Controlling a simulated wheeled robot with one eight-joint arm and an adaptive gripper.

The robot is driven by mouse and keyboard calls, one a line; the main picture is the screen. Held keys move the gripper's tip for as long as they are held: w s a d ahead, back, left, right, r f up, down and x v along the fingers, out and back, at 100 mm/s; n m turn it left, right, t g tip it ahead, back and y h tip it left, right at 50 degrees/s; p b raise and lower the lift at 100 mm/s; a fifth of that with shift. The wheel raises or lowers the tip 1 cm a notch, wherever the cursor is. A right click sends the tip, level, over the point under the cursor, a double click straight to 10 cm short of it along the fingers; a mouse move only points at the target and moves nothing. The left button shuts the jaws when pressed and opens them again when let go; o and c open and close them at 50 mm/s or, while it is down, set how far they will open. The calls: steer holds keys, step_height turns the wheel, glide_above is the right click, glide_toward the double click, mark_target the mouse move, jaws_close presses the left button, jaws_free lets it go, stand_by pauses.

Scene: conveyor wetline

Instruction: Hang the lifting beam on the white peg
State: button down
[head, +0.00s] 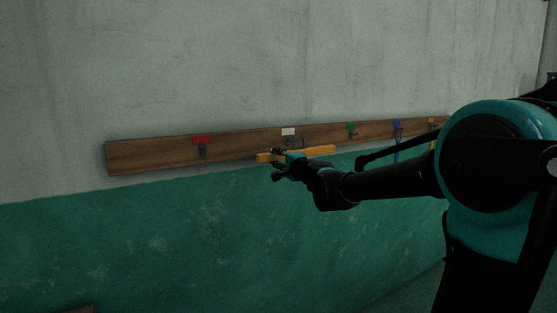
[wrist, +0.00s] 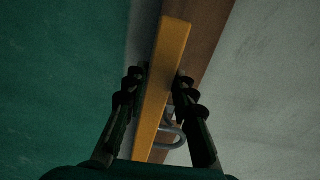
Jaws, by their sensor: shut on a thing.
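The lifting beam (head: 320,150) is a straight yellow bar. My gripper (head: 277,164) is shut on it and holds it near the wooden rail, just below the white tag (head: 288,131). The white peg under that tag is mostly hidden behind the beam and gripper in the head view. In the wrist view the beam (wrist: 163,85) runs lengthwise between the two fingers of my gripper (wrist: 160,90). A grey metal loop (wrist: 172,135) shows beside the beam's near part. I cannot tell whether it touches the peg.
The wooden rail (head: 150,156) runs along the wall above the green lower part. It carries a red-tagged peg (head: 202,148) on the left, and green (head: 351,130) and blue (head: 397,128) ones on the right, with a yellow tag (head: 432,122) beyond.

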steer(key=shift+f+x, duration=0.2)
steer(key=shift+x, duration=1.85)
steer(key=shift+w+a+f, duration=0.4)
steer(key=shift+w+f, duration=0.1)
steer(key=shift+w, duration=0.05)
steer(key=c, duration=1.2)
jaws_free()
steer(key=shift+f, duration=0.1)
